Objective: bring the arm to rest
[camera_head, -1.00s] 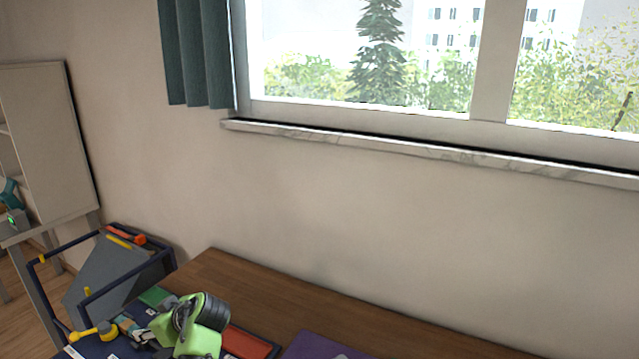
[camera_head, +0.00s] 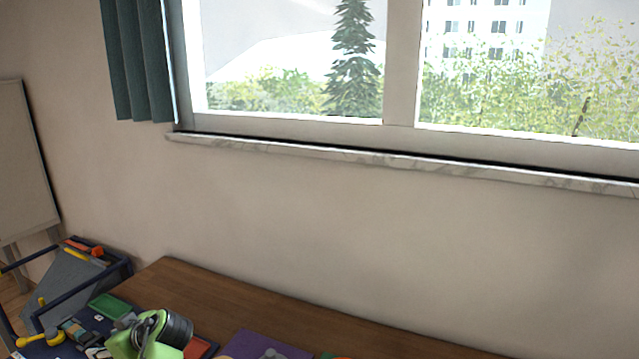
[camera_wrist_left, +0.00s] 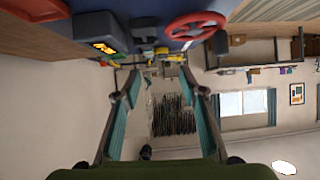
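My left gripper (camera_head: 85,339) is at the bottom left of the head view, beside the green and black end of my left arm, over the left end of the table. Its fingers are small there and partly hidden. In the left wrist view the two teal-padded fingers (camera_wrist_left: 160,76) stand wide apart with nothing between them. My right gripper is in no view. No cord can be made out.
The wooden table (camera_head: 215,297) runs under the window sill (camera_head: 300,150). A red ring (camera_wrist_left: 196,27) and black box (camera_wrist_left: 97,32) show in the wrist view.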

